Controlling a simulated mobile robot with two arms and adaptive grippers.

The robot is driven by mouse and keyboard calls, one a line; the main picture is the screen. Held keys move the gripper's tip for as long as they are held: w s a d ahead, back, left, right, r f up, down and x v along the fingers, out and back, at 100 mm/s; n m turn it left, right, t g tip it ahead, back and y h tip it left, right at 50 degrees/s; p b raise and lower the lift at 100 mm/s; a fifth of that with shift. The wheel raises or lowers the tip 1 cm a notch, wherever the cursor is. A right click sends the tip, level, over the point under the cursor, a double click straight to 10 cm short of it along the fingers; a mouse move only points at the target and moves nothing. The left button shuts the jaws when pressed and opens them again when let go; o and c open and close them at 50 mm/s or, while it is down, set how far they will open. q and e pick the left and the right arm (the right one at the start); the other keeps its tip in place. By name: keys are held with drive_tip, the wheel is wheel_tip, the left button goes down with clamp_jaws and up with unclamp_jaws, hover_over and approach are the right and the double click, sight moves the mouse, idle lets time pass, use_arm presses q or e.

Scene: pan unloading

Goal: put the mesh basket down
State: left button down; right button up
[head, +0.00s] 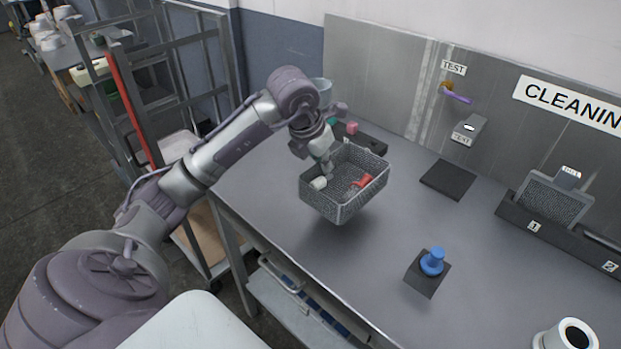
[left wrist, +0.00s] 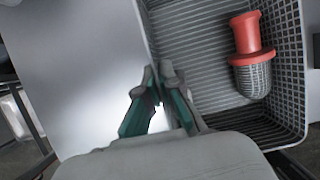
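The grey mesh basket (head: 343,212) is in the middle of the head view, above the table, with a shadow on the tabletop below it. My left gripper (head: 327,168) is at its left wall. In the left wrist view the fingers (left wrist: 158,78) are closed together on the rim of the basket (left wrist: 285,125). A red part (head: 363,181) lies inside the basket; it also shows in the wrist view (left wrist: 246,36). A small whitish part (head: 318,184) lies by the near left wall. My right gripper is not in view.
The grey table (head: 375,270) has free room in front of the basket. A blue part (head: 432,262) stands on a dark pad. An empty dark pad (head: 448,179), a numbered rack (head: 560,237) and a white cylinder (head: 552,338) are to the right. A metal panel (head: 385,75) closes the back.

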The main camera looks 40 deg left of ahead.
use_arm(q)
drive_tip(key=a+f, duration=0.1)
drive_tip(key=s+a+f, duration=0.1)
drive_tip(key=a, duration=0.1)
drive_tip(key=shift+a, duration=0.2)
wheel_tip(320, 180, down, 4)
drive_tip(key=shift+f+p, duration=0.1)
drive_tip(key=shift+p, duration=0.5)
drive_tip(key=c, duration=1.3)
unclamp_jaws()
drive_tip(key=shift+s+f, duration=0.1)
